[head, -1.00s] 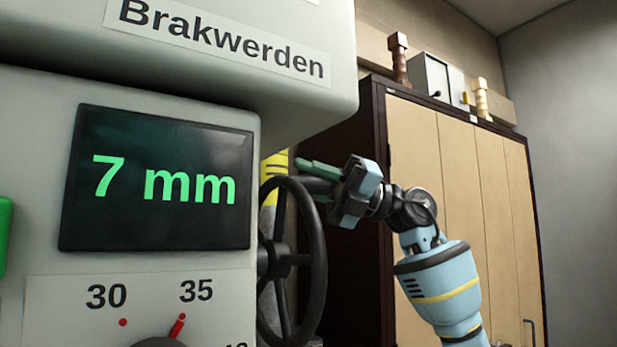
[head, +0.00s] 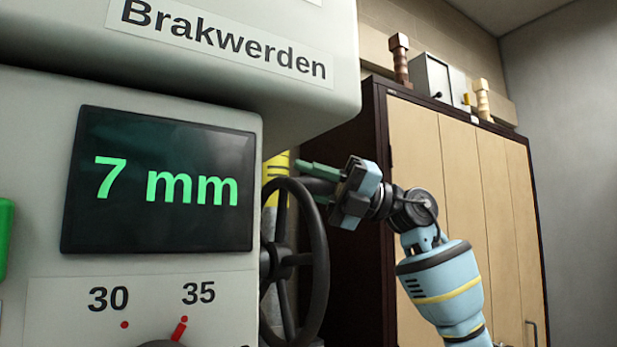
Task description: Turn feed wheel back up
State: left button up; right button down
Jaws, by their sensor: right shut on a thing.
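The feed wheel (head: 318,262) is a dark spoked handwheel on the right side of the grey machine. My right gripper (head: 318,178) is at the top of the wheel, coming from the right, shut on its handle, a dark grip between the greenish fingers. The display (head: 158,182) on the machine's front reads 7 mm in green. My left gripper is not in view.
The machine's overhanging head (head: 235,60), labelled Brakwerden, is above and left of the wheel. A dial (head: 165,343) with its red pointer by 35 is below the display. A wooden cabinet (head: 455,190) stands behind my right arm.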

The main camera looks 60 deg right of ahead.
jog(key=shift+w+f, duration=0.6)
jog(key=shift+f, duration=0.05)
jog(key=c, duration=1.5)
grip_release()
jog(key=o, duration=0.3)
jog(key=shift+w+d, duration=0.2)
jog(key=shift+d, duration=0.1)
jog(key=shift+o, duration=0.2)
jog(key=shift+s, duration=0.15)
jog(key=shift+s+r, duration=0.1)
jog(key=shift+r, duration=0.05)
